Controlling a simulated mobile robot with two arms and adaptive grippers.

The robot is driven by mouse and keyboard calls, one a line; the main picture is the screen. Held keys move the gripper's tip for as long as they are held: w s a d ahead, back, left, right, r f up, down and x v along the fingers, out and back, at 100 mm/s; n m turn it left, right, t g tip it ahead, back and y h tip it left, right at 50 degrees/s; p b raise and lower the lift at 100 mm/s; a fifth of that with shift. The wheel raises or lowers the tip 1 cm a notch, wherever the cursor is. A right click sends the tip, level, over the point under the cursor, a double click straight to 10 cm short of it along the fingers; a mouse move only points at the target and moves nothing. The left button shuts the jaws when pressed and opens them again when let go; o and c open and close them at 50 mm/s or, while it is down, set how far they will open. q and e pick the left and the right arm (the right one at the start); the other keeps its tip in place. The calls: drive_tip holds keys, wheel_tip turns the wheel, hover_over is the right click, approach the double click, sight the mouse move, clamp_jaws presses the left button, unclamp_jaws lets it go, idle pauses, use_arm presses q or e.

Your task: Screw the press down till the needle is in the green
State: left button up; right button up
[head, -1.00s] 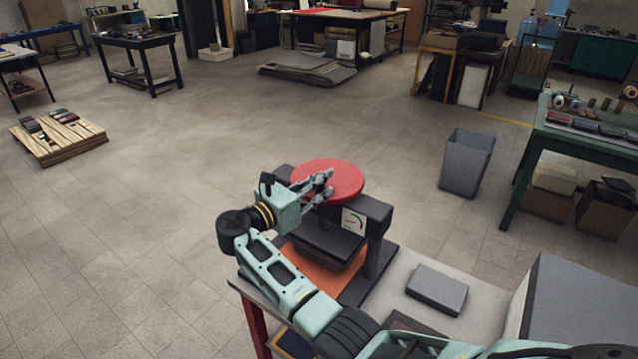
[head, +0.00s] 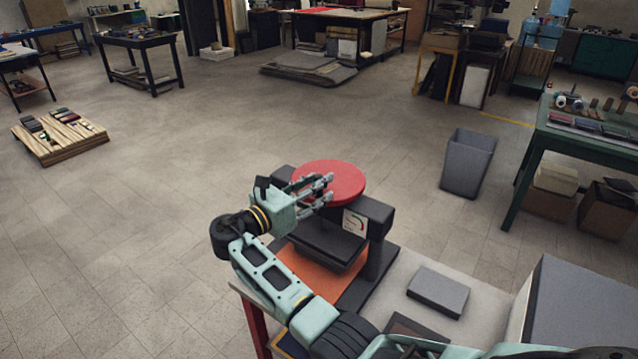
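The press (head: 374,243) stands on the near bench, with a round red wheel (head: 340,178) on top and a dark plate (head: 328,244) below. A small white gauge (head: 355,222) with a coloured arc faces me on its front; its needle is too small to read. My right gripper (head: 328,188) is at the left front edge of the wheel. Its fingers are apart, the upper one over the red surface and the lower one by the rim; I cannot tell whether they touch it. An orange sheet (head: 306,266) lies under the plate. My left gripper is out of view.
A grey block (head: 438,291) lies on the bench right of the press, and a large grey box (head: 583,305) stands at the lower right. A grey bin (head: 467,163) and a green table (head: 532,150) stand beyond.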

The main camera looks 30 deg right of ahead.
drive_tip(key=v, duration=1)
drive_tip(key=shift+a, duration=0.3)
drive_tip(key=shift+s, duration=0.1)
drive_tip(key=shift+c, duration=0.2)
